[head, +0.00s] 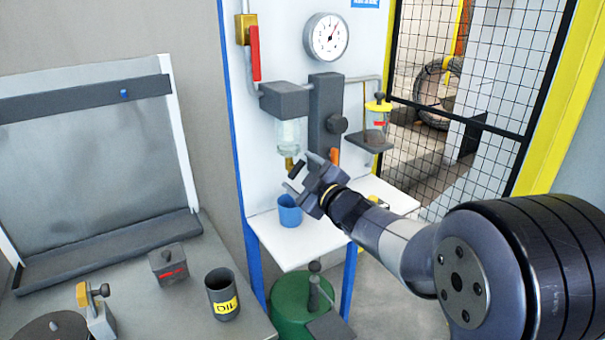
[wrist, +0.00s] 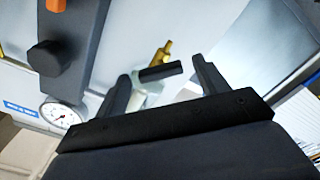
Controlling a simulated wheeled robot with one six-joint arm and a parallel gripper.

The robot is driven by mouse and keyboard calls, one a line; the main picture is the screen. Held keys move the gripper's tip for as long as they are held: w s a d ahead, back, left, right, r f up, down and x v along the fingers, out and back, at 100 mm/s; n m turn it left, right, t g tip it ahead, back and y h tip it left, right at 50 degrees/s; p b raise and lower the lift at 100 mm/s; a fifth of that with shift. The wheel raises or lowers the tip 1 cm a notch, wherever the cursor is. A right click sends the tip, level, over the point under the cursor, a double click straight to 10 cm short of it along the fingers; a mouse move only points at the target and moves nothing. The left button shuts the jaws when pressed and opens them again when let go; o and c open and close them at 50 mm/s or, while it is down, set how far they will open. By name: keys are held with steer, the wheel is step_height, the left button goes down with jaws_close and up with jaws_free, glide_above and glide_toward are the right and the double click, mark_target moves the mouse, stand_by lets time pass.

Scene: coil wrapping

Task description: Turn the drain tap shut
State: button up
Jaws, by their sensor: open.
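The drain tap is a small brass fitting (head: 289,163) under the clear bowl (head: 288,134) of the filter unit on the white panel. In the wrist view its brass body (wrist: 164,52) and a short black handle (wrist: 160,72) show; the handle lies crosswise to the brass. My gripper (head: 301,173) is open at the tap in the head view. In the wrist view my gripper (wrist: 159,76) has one finger on each side of the handle, with gaps visible. How deep the handle sits between the fingers is unclear.
A blue cup (head: 289,212) stands on the white shelf (head: 300,250) below the tap. A dark column with a knob (head: 337,124) and orange lever (head: 334,156) is close right. A gauge (head: 327,37) and red-handled valve (head: 254,52) are above.

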steer(key=shift+c, duration=0.3)
steer(key=c, duration=0.9)
steer(key=shift+c, duration=0.2)
steer(key=shift+m, duration=0.3)
steer(key=m+p, duration=0.2)
steer(key=m, duration=0.1)
steer(key=shift+r, duration=0.1)
steer(key=shift+m+p, duration=1.25)
steer(key=shift+m, duration=1.45)
steer(key=o, duration=1)
